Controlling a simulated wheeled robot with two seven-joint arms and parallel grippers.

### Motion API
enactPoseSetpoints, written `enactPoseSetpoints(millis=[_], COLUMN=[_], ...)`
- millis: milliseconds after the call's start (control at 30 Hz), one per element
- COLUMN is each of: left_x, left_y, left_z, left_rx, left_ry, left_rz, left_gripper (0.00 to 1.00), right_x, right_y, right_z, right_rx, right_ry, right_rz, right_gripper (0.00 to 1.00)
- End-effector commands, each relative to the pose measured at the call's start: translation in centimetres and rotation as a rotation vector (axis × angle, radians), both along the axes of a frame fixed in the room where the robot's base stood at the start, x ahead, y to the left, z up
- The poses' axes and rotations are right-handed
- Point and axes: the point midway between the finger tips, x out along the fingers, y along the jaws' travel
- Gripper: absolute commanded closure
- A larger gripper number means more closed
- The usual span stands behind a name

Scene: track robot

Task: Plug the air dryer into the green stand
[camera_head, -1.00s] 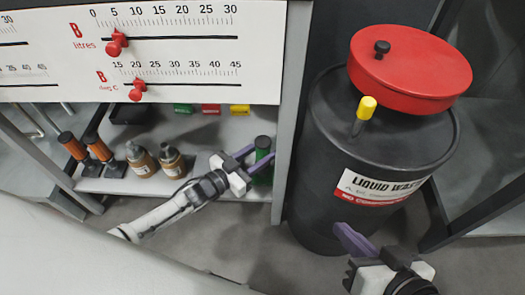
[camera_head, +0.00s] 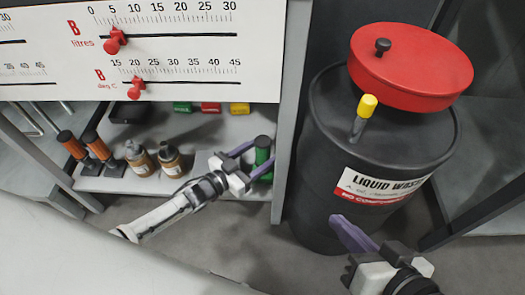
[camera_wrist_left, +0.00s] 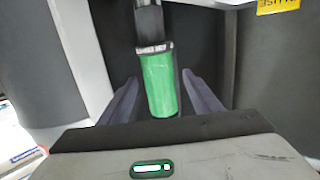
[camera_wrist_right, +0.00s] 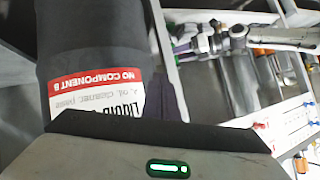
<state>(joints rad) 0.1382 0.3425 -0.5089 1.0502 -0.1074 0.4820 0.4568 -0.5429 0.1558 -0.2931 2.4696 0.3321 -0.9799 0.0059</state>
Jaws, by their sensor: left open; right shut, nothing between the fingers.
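A green cylinder with a dark top (camera_head: 262,152), which looks like the air dryer, stands at the right end of the low shelf. It also shows in the left wrist view (camera_wrist_left: 159,82). My left gripper (camera_head: 259,158) is open, with one finger on each side of the cylinder. Whether the fingers touch it I cannot tell. A small green block (camera_head: 182,107) sits at the back of the shelf beside a red and a yellow one. It may be the green stand. My right gripper (camera_head: 337,219) is shut and empty in front of the black drum.
The black liquid waste drum (camera_head: 325,170) with a red lid (camera_head: 410,65) stands to the right. Two orange cylinders (camera_head: 73,145) and two brown bottles (camera_head: 171,160) stand on the left of the shelf (camera_head: 225,130). A white scale board (camera_head: 190,60) hangs above it.

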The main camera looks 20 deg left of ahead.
Motion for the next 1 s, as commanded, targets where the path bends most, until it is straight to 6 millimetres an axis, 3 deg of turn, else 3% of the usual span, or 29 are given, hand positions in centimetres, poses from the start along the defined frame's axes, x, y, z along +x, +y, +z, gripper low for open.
enactPoseSetpoints(millis=[100,400,600,1000], left_x=[-3.1,-7.7,-8.7,-8.7], left_y=[1.8,4.3,4.9,4.9], left_z=[0.6,1.1,1.1,1.1], left_rx=[0.004,0.003,0.003,0.002], left_ry=[0.008,0.004,0.002,0.002], left_rz=[0.0,0.001,0.001,0.001], left_gripper=[0.42,0.42,0.42,0.42], right_x=[-0.2,-0.6,-0.7,-0.7], right_y=[-0.8,-2.0,-2.2,-2.3], right_z=[-0.8,-2.6,-3.0,-3.0], right_rx=[-0.058,-0.137,-0.152,-0.153], right_ry=[0.042,0.097,0.106,0.107], right_rz=[-0.003,-0.004,-0.005,-0.005], right_gripper=[1.0,1.0,1.0,1.0])
